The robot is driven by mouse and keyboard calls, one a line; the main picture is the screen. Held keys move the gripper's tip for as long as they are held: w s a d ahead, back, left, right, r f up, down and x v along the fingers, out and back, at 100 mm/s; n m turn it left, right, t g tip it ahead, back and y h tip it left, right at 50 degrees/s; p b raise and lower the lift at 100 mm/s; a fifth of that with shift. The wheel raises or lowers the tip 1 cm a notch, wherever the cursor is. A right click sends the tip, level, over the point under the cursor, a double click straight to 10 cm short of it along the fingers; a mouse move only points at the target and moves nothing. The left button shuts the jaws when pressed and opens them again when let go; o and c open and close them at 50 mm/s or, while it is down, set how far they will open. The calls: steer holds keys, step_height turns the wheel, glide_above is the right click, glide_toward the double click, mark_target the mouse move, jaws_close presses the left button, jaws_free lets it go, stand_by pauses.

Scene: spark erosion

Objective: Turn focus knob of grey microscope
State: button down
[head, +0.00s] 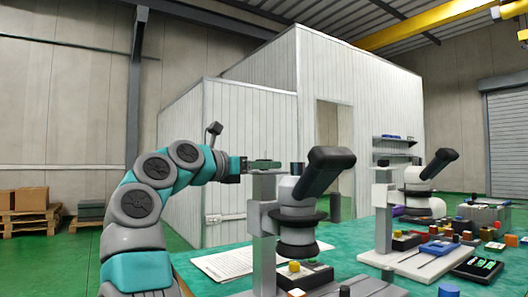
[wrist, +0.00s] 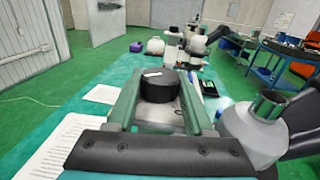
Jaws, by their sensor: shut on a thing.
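The grey microscope (head: 300,212) stands in the middle of the head view, with a grey column and a dark slanted eyepiece tube. My gripper (head: 266,164) is at the top of its column. In the wrist view the black round focus knob (wrist: 160,88), with a short white mark on top, sits between the green fingers of my gripper (wrist: 163,92). The gripper is shut on the knob. The microscope's grey head (wrist: 256,125) shows at the right of the wrist view. In the head view the knob is hidden or too small to make out.
A second, paler microscope (head: 420,200) stands to the right on the same green table. Papers (head: 225,264) lie left of the grey microscope. Small coloured parts and a dark box with a green display (head: 477,268) lie at the right.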

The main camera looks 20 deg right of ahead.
steer(key=g+p, duration=0.1)
steer(key=m+g+p, duration=0.1)
steer(key=shift+r+p, duration=0.3)
steer(key=shift+f+m+g+h+p, duration=0.15)
steer(key=shift+m+g+h+p, duration=0.15)
steer(key=shift+m+g+p, duration=0.15)
steer(key=shift+f+g, duration=0.1)
steer(key=shift+g, duration=0.15)
steer(key=shift+c, duration=1.4)
jaws_free()
steer(key=a, duration=0.7)
steer(key=shift+s+a, duration=0.4)
steer(key=shift+s, duration=0.05)
